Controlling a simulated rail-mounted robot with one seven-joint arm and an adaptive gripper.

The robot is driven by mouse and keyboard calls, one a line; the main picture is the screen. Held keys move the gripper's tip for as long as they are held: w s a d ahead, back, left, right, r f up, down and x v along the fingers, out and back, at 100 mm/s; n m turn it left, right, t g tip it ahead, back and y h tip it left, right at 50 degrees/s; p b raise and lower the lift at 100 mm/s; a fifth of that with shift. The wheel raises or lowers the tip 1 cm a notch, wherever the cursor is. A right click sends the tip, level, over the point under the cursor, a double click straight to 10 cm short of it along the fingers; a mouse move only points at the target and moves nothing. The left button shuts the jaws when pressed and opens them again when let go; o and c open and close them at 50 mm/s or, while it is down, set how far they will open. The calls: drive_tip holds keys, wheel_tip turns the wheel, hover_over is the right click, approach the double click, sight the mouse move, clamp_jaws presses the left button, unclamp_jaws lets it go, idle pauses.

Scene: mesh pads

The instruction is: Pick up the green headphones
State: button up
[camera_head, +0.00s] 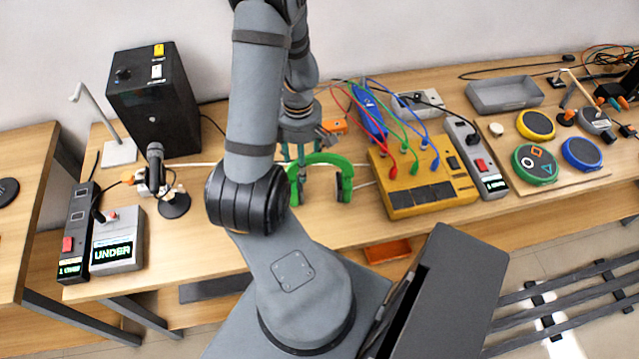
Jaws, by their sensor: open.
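The band arches at the top and the right ear cup shows near the table's front half. My gripper (299,158) is over the left part of the headphones, pointing down. Its fingers show as thin teal-grey shapes close to the band. It is open. I cannot tell whether the fingers touch the band.
A yellow box (420,185) with red, green and blue cables stands just right of the headphones. A black box (155,100), a microphone (156,165) and a grey device (117,240) are at left. A grey tray (505,95) and round pads (535,163) are at right.

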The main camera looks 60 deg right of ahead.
drive_tip(key=c, duration=0.3)
clamp_jaws()
idle(0.5)
idle(0.3)
